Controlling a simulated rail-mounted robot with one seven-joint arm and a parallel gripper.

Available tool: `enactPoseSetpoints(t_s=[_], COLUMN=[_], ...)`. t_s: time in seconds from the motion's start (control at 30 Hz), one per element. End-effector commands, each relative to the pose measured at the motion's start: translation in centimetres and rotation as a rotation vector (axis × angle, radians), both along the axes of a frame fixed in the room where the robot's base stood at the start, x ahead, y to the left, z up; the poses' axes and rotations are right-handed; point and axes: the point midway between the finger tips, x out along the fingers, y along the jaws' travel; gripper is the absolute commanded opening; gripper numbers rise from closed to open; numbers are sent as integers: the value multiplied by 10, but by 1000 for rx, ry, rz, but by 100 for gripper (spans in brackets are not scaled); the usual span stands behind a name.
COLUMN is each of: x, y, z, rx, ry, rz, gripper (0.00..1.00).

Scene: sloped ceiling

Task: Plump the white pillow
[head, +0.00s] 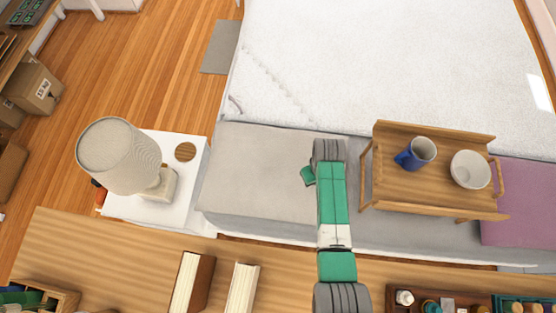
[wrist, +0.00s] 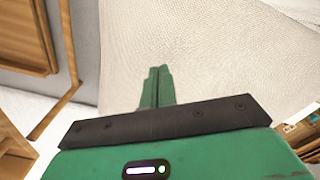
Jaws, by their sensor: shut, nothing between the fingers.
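The white pillow (head: 258,165) looks pale off-white and lies flat at the near left end of the bed, right of the nightstand. In the wrist view its woven fabric (wrist: 235,50) fills the upper middle and right. My gripper is mostly hidden behind my arm in the head view; a green part of it (head: 308,176) shows over the pillow's right side. In the wrist view the two green fingers (wrist: 157,88) are together, with nothing between them, and point at the fabric. I cannot tell whether the tips touch it.
A wooden bed tray (head: 385,196) stands close right of my arm, holding a blue mug (head: 418,153) and a white bowl (head: 470,169). A purple pillow (head: 520,200) is farther right. A lamp (head: 120,155) stands on the white nightstand (head: 196,155) at left. A wooden shelf (head: 120,245) runs along the front.

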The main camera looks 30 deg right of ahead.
Motion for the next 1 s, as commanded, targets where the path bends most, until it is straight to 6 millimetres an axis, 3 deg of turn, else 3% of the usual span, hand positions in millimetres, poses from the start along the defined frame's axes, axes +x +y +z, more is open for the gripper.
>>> enactPoseSetpoints(t_s=[1.0], x=[0], y=[0], z=[-29], rx=[0], ry=[0], rz=[0], gripper=[0])
